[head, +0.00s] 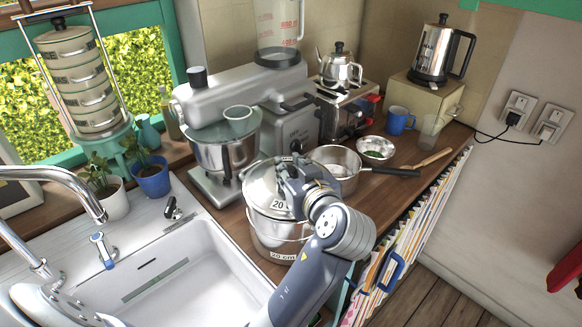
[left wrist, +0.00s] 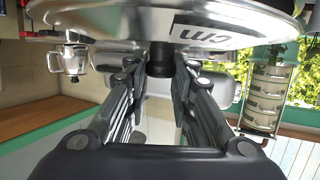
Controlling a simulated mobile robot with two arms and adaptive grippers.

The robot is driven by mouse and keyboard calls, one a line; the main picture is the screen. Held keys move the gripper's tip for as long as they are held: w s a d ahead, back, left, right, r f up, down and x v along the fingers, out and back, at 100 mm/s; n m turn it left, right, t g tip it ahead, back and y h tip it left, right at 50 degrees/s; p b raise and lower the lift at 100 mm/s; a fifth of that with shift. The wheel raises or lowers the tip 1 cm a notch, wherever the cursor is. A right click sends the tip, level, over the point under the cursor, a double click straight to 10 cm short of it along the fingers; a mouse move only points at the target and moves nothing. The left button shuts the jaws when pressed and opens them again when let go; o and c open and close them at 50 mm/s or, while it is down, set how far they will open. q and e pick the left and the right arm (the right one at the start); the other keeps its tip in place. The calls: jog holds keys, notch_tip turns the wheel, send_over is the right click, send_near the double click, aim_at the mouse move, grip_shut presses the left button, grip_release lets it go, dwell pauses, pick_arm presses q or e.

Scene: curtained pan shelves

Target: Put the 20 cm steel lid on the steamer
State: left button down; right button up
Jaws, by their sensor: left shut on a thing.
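A round steel lid (head: 262,185) with a "20" label and dark knob is held flat in my left gripper (head: 297,172). In the left wrist view, the fingers (left wrist: 155,85) are shut on the lid's black knob, and the lid (left wrist: 120,20) fills the frame's top edge, its "cm" label upside down. A steel pot (head: 268,238) with a wire handle and "20 cm" label, apparently the steamer, stands on the counter directly below the lid. The lid and my arm hide its opening; I cannot tell whether the lid touches its rim. My right gripper is not in view.
A stand mixer (head: 250,88) with a bowl stands behind the pot. A saucepan (head: 338,162) with a black handle is close at right, near a small bowl (head: 376,148). The sink (head: 190,270) lies at left.

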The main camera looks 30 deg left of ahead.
pick_arm(q)
jog(key=shift+r, duration=0.1)
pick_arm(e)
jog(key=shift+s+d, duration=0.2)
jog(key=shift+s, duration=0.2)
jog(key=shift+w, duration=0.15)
pick_arm(q)
jog(key=shift+f, duration=0.3)
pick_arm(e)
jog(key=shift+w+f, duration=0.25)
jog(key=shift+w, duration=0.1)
pick_arm(q)
jog(key=shift+f+b, duration=0.3)
jog(key=shift+b, duration=0.15)
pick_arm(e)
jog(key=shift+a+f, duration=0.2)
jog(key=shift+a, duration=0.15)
pick_arm(q)
jog(key=c, duration=1.3)
grip_release()
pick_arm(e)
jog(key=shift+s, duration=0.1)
